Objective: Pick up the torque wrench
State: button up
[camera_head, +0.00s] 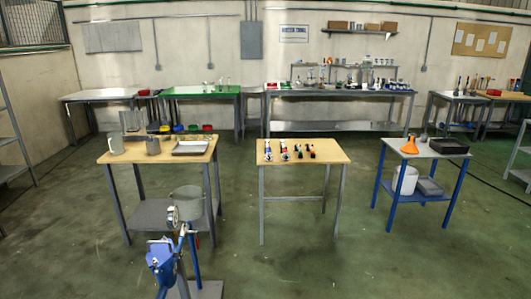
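A small wooden-topped table (325,157) stands in the middle. On it is a row of small tools: two upright items with white, red and blue parts (284,151) on the left, and dark and red items (312,152) to their right. They are too small for me to tell which is the torque wrench. A blue and grey jointed part (161,254) rises from the bottom edge, left of centre, and may be my arm. I cannot make out gripper fingers or anything held. It is in front of and left of the middle table, apart from the tools.
A left table (113,158) holds metal pots and a tray. A blue-legged table (384,190) with an orange funnel (410,145) stands right. Benches line the back wall. Green floor between tables is open.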

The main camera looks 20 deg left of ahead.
aim_at(267, 142)
jog(key=u, duration=0.75)
jog(key=i, duration=1)
jog(key=z, duration=1.25)
jog(key=i, duration=0.4)
jog(key=u, duration=0.1)
